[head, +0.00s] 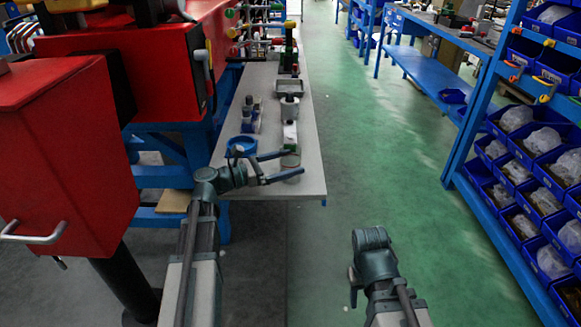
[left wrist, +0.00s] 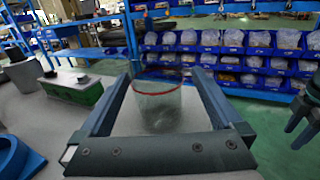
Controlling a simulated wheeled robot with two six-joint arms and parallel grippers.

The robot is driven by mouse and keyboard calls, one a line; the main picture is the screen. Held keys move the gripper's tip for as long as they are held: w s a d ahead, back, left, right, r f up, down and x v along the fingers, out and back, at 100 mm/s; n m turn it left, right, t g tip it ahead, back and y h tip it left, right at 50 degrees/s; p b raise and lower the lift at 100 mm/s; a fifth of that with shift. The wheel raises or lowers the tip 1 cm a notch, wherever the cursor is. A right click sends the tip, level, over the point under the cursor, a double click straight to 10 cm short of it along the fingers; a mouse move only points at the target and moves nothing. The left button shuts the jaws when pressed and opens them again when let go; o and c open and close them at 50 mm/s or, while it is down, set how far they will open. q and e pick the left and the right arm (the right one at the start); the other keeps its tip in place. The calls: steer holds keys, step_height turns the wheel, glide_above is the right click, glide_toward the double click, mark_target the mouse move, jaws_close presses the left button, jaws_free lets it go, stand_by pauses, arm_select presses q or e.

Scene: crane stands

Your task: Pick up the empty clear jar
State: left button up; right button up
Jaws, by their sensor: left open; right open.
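The clear jar (left wrist: 157,108) shows in the left wrist view as a see-through cylinder with a red rim, standing on the grey bench and empty as far as I can see. In the head view the jar (head: 290,160) is small, near the bench's front right corner. My left gripper (head: 294,163) is open, with its fingers on either side of the jar; the left wrist view shows them (left wrist: 160,85) flanking it, with gaps visible. My right gripper (head: 362,262) hangs over the floor right of the bench, open and away from the jar.
A blue ring-shaped dish (head: 240,147) is left of the jar. Behind it stand a green-based block (head: 290,135), dark-topped bottles (head: 249,118) and a grey tray (head: 289,87). A red machine (head: 70,150) is at left, shelves of blue bins (head: 535,140) at right. Green floor between is clear.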

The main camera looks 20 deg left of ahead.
mark_target(300, 155)
arm_select(q)
steer(key=x, duration=0.4)
steer(key=shift+w+r, duration=0.15)
steer(key=shift+w, duration=0.05)
steer(key=c, duration=1.3)
steer(key=shift+c, duration=0.2)
steer(key=shift+r+p, duration=0.5)
steer(key=shift+p, duration=0.05)
step_height(300, 155, up, 3)
steer(key=p, duration=0.2)
steer(key=shift+f+p, duration=0.15)
steer(key=shift+p, duration=0.2)
steer(key=s+a, duration=0.4)
steer(key=s, duration=0.3)
steer(key=s+a+r+p, duration=0.1)
steer(key=s+a, duration=0.3)
steer(key=s, duration=0.3)
